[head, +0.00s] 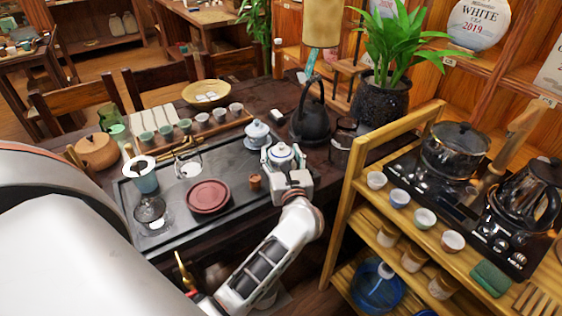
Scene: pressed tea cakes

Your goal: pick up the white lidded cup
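The white lidded cup (256,132), with bluish tones and a saucer-like base, stands upright toward the back right of the dark tea tray (233,163). The lidded cup appears apart from the gripper. My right gripper is not in view.
A black kettle (311,122) stands behind the vessel, with a glass pitcher (342,141) to its right. A small brown cup (255,182) and a reddish round dish (208,196) are on the tray. A wooden shelf (343,216) with cups stands at right.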

